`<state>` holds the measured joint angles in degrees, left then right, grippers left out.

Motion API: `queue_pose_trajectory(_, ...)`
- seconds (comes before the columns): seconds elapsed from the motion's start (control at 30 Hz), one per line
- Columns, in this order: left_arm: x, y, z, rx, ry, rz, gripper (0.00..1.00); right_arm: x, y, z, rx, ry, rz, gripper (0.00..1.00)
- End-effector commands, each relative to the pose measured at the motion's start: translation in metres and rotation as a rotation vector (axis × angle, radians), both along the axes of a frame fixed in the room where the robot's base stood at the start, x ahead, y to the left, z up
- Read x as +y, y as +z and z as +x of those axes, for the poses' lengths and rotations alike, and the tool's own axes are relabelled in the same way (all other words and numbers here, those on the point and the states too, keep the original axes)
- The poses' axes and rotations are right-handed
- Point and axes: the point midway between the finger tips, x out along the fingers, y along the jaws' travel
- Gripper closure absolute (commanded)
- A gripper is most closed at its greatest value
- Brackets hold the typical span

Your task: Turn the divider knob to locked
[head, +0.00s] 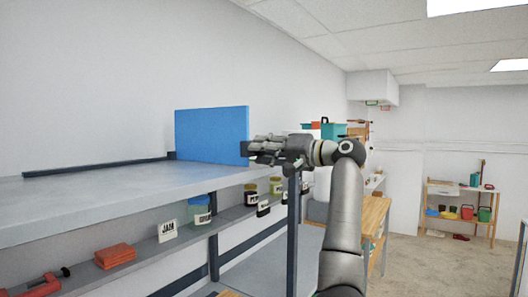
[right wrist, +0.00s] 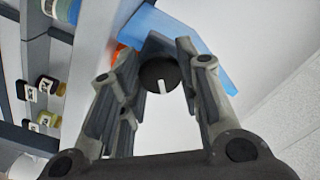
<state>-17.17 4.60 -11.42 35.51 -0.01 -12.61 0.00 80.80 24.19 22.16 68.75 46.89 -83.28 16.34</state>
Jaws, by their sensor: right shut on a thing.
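The blue divider (head: 210,135) stands upright on the grey upper shelf (head: 110,192), and part of it shows in the right wrist view (right wrist: 190,42). A round black knob (right wrist: 158,76) with a white pointer mark sits at the divider's near end. The mark points roughly down in the right wrist view. My right gripper (head: 256,150) is at that end, its fingers on either side of the knob and shut on it. In the head view the gripper mostly hides the knob. I cannot read any locked marking. My left gripper is not in view.
The lower shelf holds orange blocks (head: 115,256), a JAM label (head: 167,231) and several jars, with a red clamp (head: 38,284) at its near end. A wooden workbench (head: 373,216) stands behind my right arm. The floor at right (head: 430,265) is open.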

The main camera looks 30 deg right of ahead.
Motion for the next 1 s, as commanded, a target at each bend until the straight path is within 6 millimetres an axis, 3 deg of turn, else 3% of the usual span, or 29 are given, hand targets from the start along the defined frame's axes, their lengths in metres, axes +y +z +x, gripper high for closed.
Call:
queue_pose_trajectory(0.5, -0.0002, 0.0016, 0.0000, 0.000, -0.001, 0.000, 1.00, -0.0011, 0.0015, -0.0004, 0.174, -0.002, 0.431, 0.92)
queue_pose_trajectory(1.0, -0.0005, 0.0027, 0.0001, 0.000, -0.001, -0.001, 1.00, -0.0012, 0.0014, -0.0004, 0.259, -0.003, 0.639, 0.92)
